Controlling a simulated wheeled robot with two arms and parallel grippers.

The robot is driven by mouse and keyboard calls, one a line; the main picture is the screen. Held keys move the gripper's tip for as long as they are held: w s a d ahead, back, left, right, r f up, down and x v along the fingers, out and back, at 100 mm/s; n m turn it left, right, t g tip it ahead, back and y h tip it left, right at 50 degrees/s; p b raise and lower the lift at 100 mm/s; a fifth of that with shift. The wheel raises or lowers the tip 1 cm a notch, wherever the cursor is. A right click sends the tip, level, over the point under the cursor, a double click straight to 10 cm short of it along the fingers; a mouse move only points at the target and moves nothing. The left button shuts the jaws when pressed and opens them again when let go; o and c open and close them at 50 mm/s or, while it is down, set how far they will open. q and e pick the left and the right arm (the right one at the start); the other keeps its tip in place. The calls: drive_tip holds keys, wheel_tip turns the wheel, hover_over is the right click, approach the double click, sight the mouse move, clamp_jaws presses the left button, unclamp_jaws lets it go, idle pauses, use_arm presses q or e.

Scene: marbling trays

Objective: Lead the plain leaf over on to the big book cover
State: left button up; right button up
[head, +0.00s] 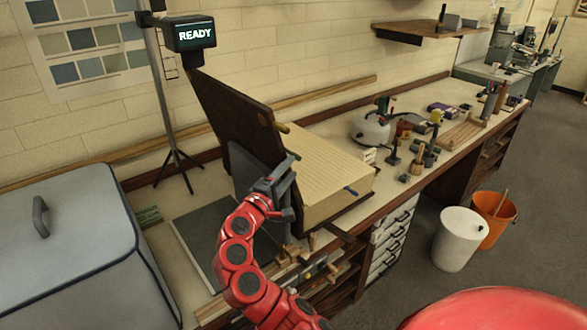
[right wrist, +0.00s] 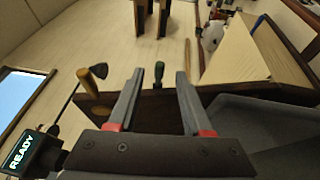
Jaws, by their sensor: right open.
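The big book stands open on the bench. Its dark brown cover (head: 228,105) is raised and leans back, and its thick cream page block (head: 325,165) lies to the right. A plain dark grey sheet, which looks like the leaf (head: 240,165), stands tilted against the lower part of the cover; my gripper partly hides it. My right gripper (head: 280,180) is at this sheet, between cover and page block. In the right wrist view its fingers (right wrist: 157,105) are apart with the brown board edge beyond; I cannot tell whether anything touches them. My left gripper is out of view.
A READY display (head: 194,35) stands on a tripod behind the cover. A large grey lidded box (head: 70,240) fills the left. A dark flat panel (head: 200,225) lies on the bench. Tools and a white round pot (head: 370,130) crowd the right. Bins stand on the floor.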

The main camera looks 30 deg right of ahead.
drive_tip(key=shift+b+v, duration=0.85)
drive_tip(key=shift+v, duration=2)
